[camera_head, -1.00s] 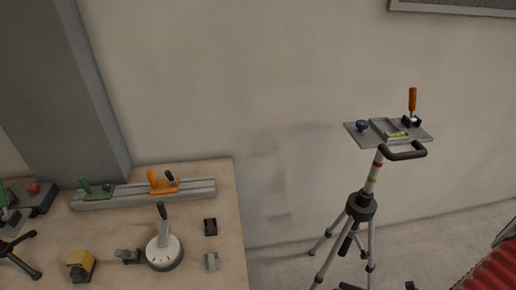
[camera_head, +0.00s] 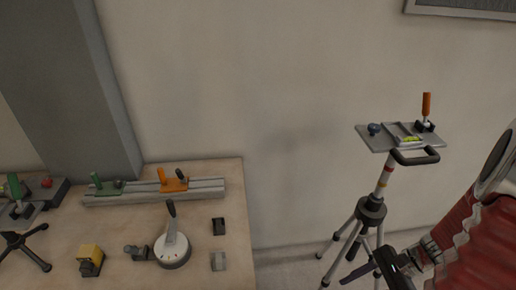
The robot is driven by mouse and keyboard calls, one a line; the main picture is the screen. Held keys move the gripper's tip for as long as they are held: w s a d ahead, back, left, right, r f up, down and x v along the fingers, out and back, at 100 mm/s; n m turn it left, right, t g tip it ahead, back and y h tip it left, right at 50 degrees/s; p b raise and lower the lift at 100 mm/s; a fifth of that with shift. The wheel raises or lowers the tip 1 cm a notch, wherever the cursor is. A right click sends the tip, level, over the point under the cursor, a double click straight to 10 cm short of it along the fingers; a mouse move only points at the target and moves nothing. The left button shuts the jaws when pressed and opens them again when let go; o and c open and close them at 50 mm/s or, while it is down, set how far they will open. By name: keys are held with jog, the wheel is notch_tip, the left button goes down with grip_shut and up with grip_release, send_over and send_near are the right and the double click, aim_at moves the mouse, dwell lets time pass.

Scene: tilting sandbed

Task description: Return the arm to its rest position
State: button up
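My red, sleeved arm (camera_head: 470,238) enters at the lower right of the head view, in front of the tripod's lower right side. Dark parts at its lower left end (camera_head: 395,268) reach the bottom edge, beside the tripod legs. I cannot make out two fingertips there, so the gripper's opening does not show. I see nothing clearly held.
A tripod (camera_head: 371,210) with a plate (camera_head: 402,138) on top stands right of a wooden table (camera_head: 205,275). The table bears a grey rail (camera_head: 150,193), a round lever dial (camera_head: 172,250) and a yellow block (camera_head: 90,260). Floor shows between table and tripod.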

jog(key=a+r+n+t+h, duration=0.2)
jog(key=a+r+n, duration=0.2)
jog(key=r, duration=0.5)
jog(key=w+a+r+n+t+h, duration=0.1)
jog(key=a+r+n+t+h, duration=0.1)
jog(key=a+r+n, duration=0.3)
jog(key=a+r+n+t+h, duration=0.1)
jog(key=a+r+n+h, duration=0.3)
jog(key=r+n, duration=0.4)
notch_tip(320, 180, up, 5)
jog(key=shift+w+a+t, duration=0.3)
jog(key=shift+w+t, duration=0.05)
jog(key=shift+t, duration=0.05)
